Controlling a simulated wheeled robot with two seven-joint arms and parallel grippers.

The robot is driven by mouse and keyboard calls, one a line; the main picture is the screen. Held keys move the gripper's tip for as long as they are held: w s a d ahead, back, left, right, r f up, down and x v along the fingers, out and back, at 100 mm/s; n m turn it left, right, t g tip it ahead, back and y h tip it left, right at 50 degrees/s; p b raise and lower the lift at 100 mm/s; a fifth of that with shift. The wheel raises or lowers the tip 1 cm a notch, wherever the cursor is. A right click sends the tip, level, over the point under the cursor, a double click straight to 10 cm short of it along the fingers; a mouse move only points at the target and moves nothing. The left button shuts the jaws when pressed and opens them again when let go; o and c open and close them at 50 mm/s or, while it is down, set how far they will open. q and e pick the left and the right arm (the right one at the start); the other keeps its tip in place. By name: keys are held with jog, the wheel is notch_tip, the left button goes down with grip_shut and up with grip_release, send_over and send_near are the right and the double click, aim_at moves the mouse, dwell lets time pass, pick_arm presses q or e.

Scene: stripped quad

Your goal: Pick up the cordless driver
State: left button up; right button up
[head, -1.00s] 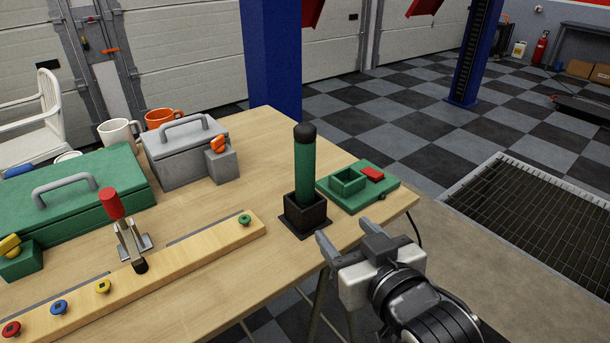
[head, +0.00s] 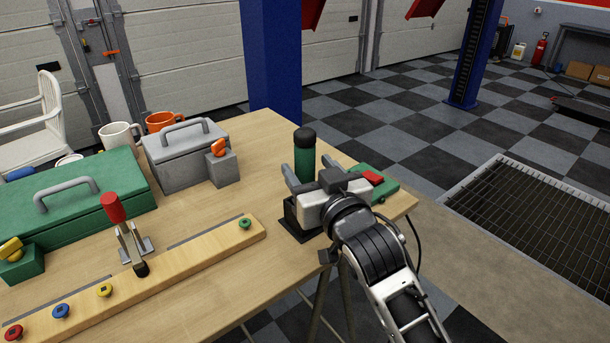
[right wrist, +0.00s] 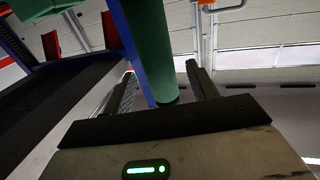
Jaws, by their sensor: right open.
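The cordless driver (head: 304,160) shows as an upright green cylinder with a black top, standing in a square black holder (head: 290,216) near the table's right side. My right gripper (head: 307,167) is open, with its two fingers reaching to either side of the green cylinder. The gripper body hides the cylinder's lower part and much of the holder. In the right wrist view the green cylinder (right wrist: 150,45) runs down between the two open fingers (right wrist: 160,72), with gaps visible beside it. My left gripper is not in view.
A green block with a red piece (head: 373,178) sits just behind my right gripper, partly hidden. A grey box (head: 185,160), a wooden strip with coloured knobs (head: 190,250), a red-handled clamp (head: 113,208) and a green case (head: 110,195) stand left. Table between them is bare.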

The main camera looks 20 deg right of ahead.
jog(key=w, duration=0.4)
jog(key=shift+w+a+r+p, duration=0.2)
jog(key=shift+a+r+p, duration=0.05)
jog(key=shift+p, duration=0.1)
jog(key=c, duration=1.2)
jog(key=shift+o, duration=0.2)
jog(key=shift+r, duration=0.1)
